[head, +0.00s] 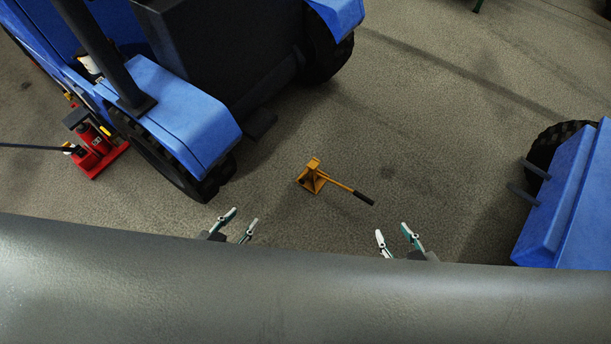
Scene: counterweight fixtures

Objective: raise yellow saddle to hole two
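In the head view a small yellow stand (312,179) with a square base and a yellow lever ending in a black grip (363,198) rests on the floor near the middle. I cannot tell whether it is the yellow saddle, and I see no numbered holes. My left gripper (240,219) is open and empty, below and left of the stand. My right gripper (393,234) is open and empty, below and right of the lever. Both are apart from it. A grey bar (300,300) across the bottom hides the rest of my arms.
A blue tractor (190,115) with black tyres stands at the upper left. A red jack (92,146) with a long dark handle is beside it at the far left. Another blue machine (575,205) with two prongs stands at the right. The floor around the yellow stand is clear.

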